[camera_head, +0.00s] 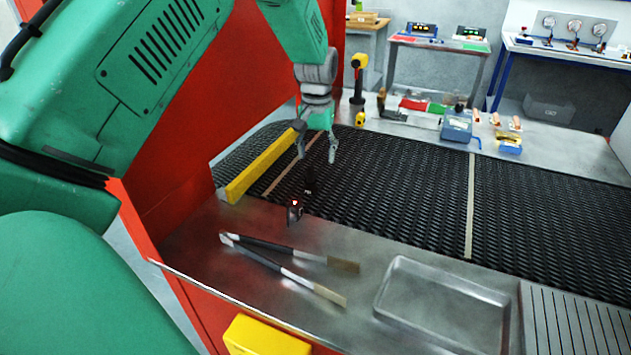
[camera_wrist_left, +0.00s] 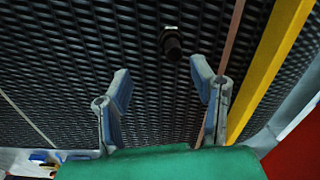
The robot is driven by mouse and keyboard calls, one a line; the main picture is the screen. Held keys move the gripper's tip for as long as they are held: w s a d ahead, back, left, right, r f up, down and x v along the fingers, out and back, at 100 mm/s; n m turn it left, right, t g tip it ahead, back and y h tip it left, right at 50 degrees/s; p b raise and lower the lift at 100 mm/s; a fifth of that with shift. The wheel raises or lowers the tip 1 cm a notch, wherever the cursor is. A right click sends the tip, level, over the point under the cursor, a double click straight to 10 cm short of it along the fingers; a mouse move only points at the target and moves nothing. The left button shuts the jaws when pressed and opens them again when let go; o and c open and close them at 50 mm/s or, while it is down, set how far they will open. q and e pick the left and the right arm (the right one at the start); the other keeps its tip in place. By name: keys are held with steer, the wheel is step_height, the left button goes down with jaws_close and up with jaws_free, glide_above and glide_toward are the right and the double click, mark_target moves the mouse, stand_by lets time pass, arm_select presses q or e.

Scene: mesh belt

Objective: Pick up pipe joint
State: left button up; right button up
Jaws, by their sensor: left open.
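The pipe joint is a small dark piece on the black mesh belt (camera_head: 400,190). It shows near the belt's front edge in the head view (camera_head: 310,180) and at the top centre of the left wrist view (camera_wrist_left: 172,43). My left gripper (camera_head: 317,157) hangs over the belt, behind the pipe joint as seen from the head. In the left wrist view the two fingers (camera_wrist_left: 160,82) are spread with nothing between them, and the pipe joint lies beyond their tips. My right gripper is not in view.
A yellow bar (camera_head: 262,165) runs along the belt's left side. A dark device with a red light (camera_head: 295,211) stands on the steel ledge at the front. Two long-handled tools (camera_head: 285,265) and an empty metal tray (camera_head: 443,303) lie there. A red panel (camera_head: 225,95) stands left.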

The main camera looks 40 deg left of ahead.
mark_target(312, 182)
arm_select(q)
steer(key=f, duration=0.3)
steer(key=a+f+p, duration=0.1)
steer(key=f, duration=0.2)
steer(key=a+f, duration=0.1)
steer(key=f, duration=0.1)
steer(key=shift+s+a+f, duration=0.1)
steer(key=shift+s+f, duration=0.05)
steer(key=shift+f, duration=0.25)
steer(key=shift+d+f, duration=0.2)
steer(key=shift+d+r, duration=0.1)
steer(key=shift+d, duration=0.15)
steer(key=c, duration=0.9)
steer(key=shift+a, duration=0.15)
jaws_close()
steer(key=shift+s+a, duration=0.1)
steer(key=shift+a, duration=0.15)
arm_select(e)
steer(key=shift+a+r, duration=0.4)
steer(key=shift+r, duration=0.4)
